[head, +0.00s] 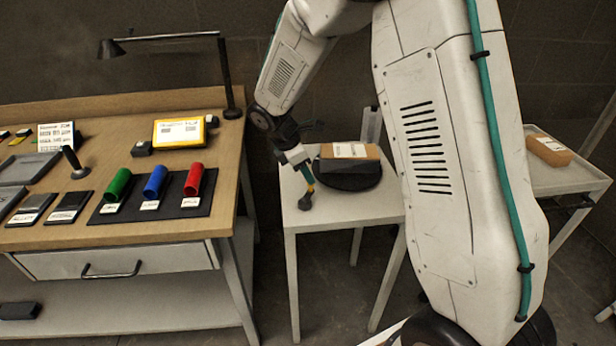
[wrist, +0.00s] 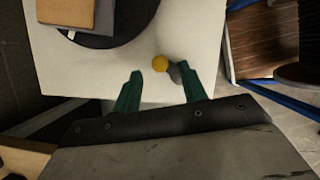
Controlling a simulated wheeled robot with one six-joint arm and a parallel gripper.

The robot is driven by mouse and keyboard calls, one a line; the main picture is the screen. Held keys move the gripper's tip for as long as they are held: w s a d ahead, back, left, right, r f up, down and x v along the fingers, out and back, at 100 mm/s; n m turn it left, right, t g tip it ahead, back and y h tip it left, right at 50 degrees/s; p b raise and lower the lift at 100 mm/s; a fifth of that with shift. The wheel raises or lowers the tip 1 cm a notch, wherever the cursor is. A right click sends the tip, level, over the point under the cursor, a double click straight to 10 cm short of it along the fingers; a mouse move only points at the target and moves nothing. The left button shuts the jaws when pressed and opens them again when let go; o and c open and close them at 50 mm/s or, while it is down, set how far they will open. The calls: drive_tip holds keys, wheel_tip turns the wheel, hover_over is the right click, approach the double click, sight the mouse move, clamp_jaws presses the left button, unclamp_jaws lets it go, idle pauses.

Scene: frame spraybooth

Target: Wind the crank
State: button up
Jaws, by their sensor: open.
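The crank's yellow knob (wrist: 160,63) shows in the wrist view, near the white table's edge. A grey part beside it is partly hidden by the right finger. In the head view the crank (head: 306,201) is small and dark, at the table's front left corner. My gripper (head: 304,172) points down just above it. In the wrist view my gripper (wrist: 159,75) is open, its green fingers on either side of the knob in the picture. I cannot tell whether they touch it. A black turntable (head: 350,181) bearing a cardboard box (head: 350,158) stands behind the crank.
A wooden workbench (head: 120,235) at left holds red, blue and green cylinders on a dark mat, and a desk lamp (head: 228,80). A white trolley (head: 570,183) with a small box stands at right. The white table's (head: 345,210) front is bare.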

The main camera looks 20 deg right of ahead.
drive_tip(key=v, duration=0.4)
drive_tip(key=shift+a+r, duration=0.1)
drive_tip(key=shift+r, duration=0.25)
